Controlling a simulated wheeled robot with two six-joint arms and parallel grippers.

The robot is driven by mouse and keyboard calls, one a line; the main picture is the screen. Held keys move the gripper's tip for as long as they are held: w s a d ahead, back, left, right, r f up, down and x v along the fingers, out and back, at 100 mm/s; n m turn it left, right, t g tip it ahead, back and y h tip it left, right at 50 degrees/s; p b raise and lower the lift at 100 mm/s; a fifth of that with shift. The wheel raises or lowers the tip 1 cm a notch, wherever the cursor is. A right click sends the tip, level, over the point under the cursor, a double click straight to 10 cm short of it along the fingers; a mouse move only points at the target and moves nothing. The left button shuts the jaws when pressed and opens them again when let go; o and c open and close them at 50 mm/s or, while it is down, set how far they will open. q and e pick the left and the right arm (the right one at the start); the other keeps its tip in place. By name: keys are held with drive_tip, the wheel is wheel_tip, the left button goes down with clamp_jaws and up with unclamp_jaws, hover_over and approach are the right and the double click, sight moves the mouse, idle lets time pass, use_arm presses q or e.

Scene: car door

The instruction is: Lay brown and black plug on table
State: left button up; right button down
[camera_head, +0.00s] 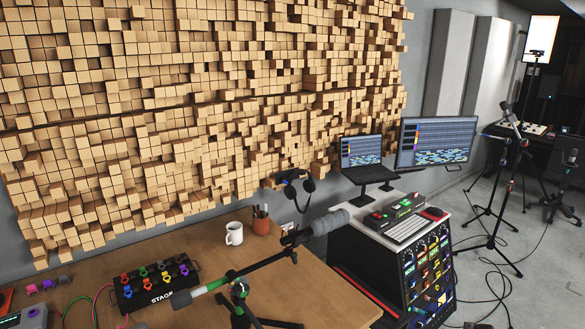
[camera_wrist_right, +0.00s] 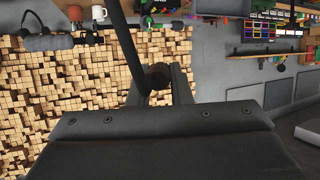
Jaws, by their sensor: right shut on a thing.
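In the right wrist view, my right gripper (camera_wrist_right: 160,88) is shut on the brown and black plug (camera_wrist_right: 158,74). The plug's dark brown round end shows between the fingers; the rest of it is hidden or blends with the dark gripper. The brown wooden table (camera_head: 290,287) fills the lower middle of the head view. Neither gripper can be made out in the head view, and my left gripper is in neither view.
A pedal board (camera_head: 155,287) with cables lies on the table's left. A white mug (camera_head: 234,233) and a brown pen cup (camera_head: 261,224) stand at the back. A microphone (camera_head: 325,223) on a boom stand (camera_head: 240,292) crosses the front. A mixer console (camera_head: 428,278) stands right.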

drive_tip(key=s+a+b, duration=0.1)
drive_tip(key=a, duration=0.6)
wheel_tip(320, 180, down, 10)
drive_tip(key=b, duration=0.9)
drive_tip(key=shift+b, duration=0.35)
